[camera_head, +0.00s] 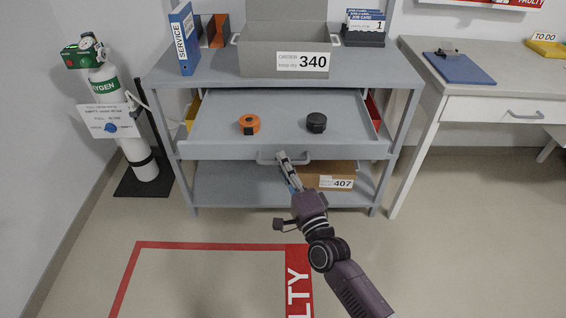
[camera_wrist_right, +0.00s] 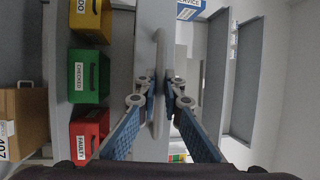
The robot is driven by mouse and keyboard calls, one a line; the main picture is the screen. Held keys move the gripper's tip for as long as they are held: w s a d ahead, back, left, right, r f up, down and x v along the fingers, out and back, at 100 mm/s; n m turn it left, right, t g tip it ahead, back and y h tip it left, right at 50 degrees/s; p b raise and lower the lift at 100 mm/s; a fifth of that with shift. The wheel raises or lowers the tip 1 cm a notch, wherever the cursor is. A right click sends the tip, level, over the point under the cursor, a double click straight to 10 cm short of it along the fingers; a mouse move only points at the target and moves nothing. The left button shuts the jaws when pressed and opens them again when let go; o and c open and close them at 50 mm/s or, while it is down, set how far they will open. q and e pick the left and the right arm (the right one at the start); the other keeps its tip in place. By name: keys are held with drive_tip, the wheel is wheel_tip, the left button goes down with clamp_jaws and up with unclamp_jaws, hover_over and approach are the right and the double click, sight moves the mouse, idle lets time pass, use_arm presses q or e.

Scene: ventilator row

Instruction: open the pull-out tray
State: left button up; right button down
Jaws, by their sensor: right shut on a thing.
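The pull-out tray (camera_head: 212,150) is a grey drawer in the grey shelf unit, and it stands well out from under the top shelf. An orange round item (camera_head: 249,124) and a black round item (camera_head: 316,122) lie on its floor. Its bar handle (camera_head: 300,156) is on the middle of the front panel. My right gripper (camera_head: 284,160) is shut on the handle; in the right wrist view its fingertips (camera_wrist_right: 162,84) close around the bar (camera_wrist_right: 159,60). My left gripper is not in view.
A grey box marked 340 (camera_head: 285,52) and a blue service binder (camera_head: 183,38) stand on the top shelf. A brown box (camera_head: 325,174) sits below. Yellow, green (camera_wrist_right: 88,76) and red bins show in the wrist view. An oxygen cylinder (camera_head: 110,95) stands left; the floor in front is clear.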

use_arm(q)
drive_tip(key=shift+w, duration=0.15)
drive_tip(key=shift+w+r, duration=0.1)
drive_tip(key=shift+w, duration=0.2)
use_arm(e)
drive_tip(key=c, duration=2)
unclamp_jaws()
drive_tip(key=shift+c, duration=0.2)
drive_tip(key=shift+s+d+f, duration=0.15)
drive_tip(key=shift+s, duration=0.1)
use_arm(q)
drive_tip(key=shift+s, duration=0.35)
use_arm(e)
drive_tip(key=v, duration=1.1)
drive_tip(key=shift+s, duration=0.15)
